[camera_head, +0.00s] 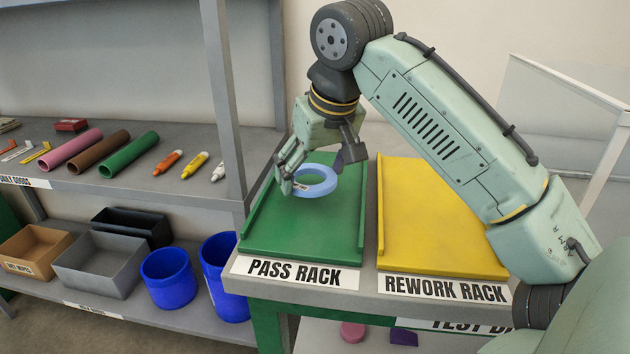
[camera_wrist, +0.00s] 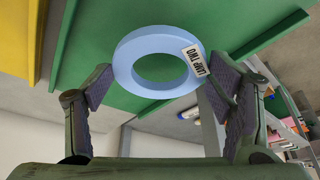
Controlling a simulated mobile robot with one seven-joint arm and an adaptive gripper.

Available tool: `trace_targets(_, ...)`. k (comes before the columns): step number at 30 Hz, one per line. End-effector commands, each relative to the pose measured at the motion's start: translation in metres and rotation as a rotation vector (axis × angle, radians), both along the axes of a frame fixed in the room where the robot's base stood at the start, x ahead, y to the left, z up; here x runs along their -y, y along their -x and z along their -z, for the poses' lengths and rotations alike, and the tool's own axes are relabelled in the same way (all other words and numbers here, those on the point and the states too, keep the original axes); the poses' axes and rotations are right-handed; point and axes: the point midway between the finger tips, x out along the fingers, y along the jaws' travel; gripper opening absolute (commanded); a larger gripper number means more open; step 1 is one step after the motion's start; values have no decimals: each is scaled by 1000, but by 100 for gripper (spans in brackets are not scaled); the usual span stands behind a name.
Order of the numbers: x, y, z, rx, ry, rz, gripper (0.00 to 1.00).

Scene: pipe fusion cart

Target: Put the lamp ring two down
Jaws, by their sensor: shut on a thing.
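The lamp ring two is a light blue ring (camera_head: 322,193) with a white label that reads "LAMP TWO" in the wrist view (camera_wrist: 130,73). My gripper (camera_head: 312,172) is shut on this ring, with a dark finger on either side of it; both fingers also show in the wrist view (camera_wrist: 168,84). The ring is roughly level over the green tray (camera_head: 300,238) labelled "PASS RACK". Whether its underside touches the tray or hangs just above it, I cannot tell.
A yellow tray (camera_head: 432,225) labelled "REWORK RACK" is empty to the right. The green tray's front is clear. A grey shelf post (camera_head: 222,85) stands left. Pipes, markers, bins and blue cups (camera_head: 167,277) sit on the left shelves. My arm spans the right side.

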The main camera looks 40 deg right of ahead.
Motion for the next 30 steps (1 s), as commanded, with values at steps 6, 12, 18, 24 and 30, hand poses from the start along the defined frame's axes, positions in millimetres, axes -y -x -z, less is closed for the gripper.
trace_targets(6, 2, 2, 27, -2, -2, 4, 43)
trace_targets(12, 2, 2, 27, -1, -1, 3, 43)
trace_targets(18, 2, 2, 32, 0, -3, 2, 43)
trace_targets(24, 2, 2, 31, -1, -1, 3, 87)
trace_targets(30, 2, 2, 31, -1, -1, 3, 95)
